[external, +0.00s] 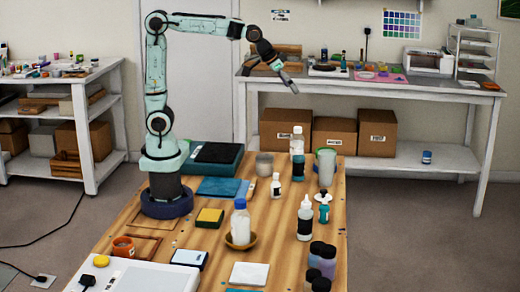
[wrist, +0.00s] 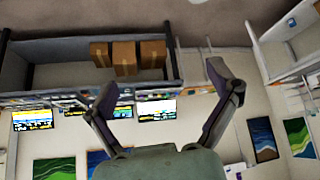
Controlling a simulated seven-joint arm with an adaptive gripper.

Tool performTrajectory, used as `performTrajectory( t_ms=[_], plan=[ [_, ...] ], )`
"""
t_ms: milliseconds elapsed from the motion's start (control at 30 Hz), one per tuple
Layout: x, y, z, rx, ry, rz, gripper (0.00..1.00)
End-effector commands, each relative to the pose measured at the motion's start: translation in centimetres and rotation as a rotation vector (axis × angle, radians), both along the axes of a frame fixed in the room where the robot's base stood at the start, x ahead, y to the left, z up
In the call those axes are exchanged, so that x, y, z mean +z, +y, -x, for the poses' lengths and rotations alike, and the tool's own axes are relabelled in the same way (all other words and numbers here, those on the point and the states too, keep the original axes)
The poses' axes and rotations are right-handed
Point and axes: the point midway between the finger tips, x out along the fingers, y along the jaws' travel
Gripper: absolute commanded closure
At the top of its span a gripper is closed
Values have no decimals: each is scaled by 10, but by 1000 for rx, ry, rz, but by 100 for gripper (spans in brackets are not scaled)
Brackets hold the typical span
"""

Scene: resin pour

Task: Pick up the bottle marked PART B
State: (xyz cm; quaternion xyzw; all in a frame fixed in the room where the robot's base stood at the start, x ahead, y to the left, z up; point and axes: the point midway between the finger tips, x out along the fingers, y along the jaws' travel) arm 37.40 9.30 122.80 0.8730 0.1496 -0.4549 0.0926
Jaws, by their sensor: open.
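My gripper (external: 288,83) is raised above and beyond the far end of the wooden table, well away from the bottles. In the wrist view my gripper (wrist: 162,78) is open, its two fingers spread with nothing between them. No label reading PART B is legible. No table bottle shows in the wrist view.
A teal dropper bottle (external: 323,214) and a pale tumbler (external: 326,168) stand at the table's right. A grey cup (external: 264,164) stands at the back. Several dark-capped bottles crowd the front right. A yellow-topped block (external: 209,217) lies left of the bowl.

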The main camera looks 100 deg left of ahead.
Motion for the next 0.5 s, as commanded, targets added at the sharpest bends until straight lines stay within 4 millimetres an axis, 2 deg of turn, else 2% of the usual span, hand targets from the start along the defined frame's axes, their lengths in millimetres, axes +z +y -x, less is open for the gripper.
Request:
performTrajectory(
  t_ms=[33,67,100,167,200,233,300,400,500],
  plan=[
    [-7,32,-26,63,-14,0,12],
    [-12,52,-40,99,-25,-2,12],
    [-21,81,-55,150,-35,-3,12],
    [-42,127,-71,226,-39,-3,12],
    [-60,158,-76,277,-32,0,12],
    [-75,181,-77,313,-23,3,12],
    [-115,228,-69,394,15,18,12],
    [-174,277,-41,494,91,56,12],
    [-218,298,-10,560,159,96,12]
  ],
)
